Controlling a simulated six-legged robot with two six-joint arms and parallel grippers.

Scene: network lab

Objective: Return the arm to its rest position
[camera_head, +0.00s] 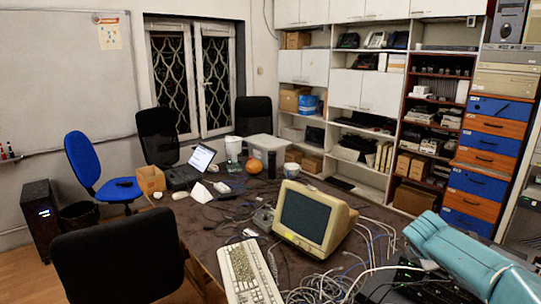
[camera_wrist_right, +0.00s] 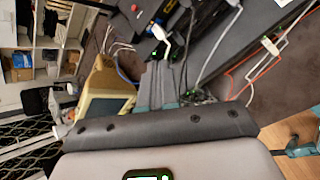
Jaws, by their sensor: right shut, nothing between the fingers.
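My right arm (camera_head: 465,258) shows as a teal link at the lower right of the head view, over the right end of the table. Its gripper cannot be made out there. In the right wrist view my right gripper (camera_wrist_right: 165,70) shows as grey fingers close together, beyond the grey wrist part with screws. It is shut and holds nothing. Dark equipment and cables lie beyond the fingertips; I cannot tell the gap to them.
A beige monitor (camera_head: 308,220) and a keyboard (camera_head: 248,272) stand on the dark table (camera_head: 200,233), left of my arm. Tangled cables (camera_head: 335,278) and a black device (camera_head: 408,287) lie close to the arm. Shelves and blue-orange drawers (camera_head: 486,160) stand behind.

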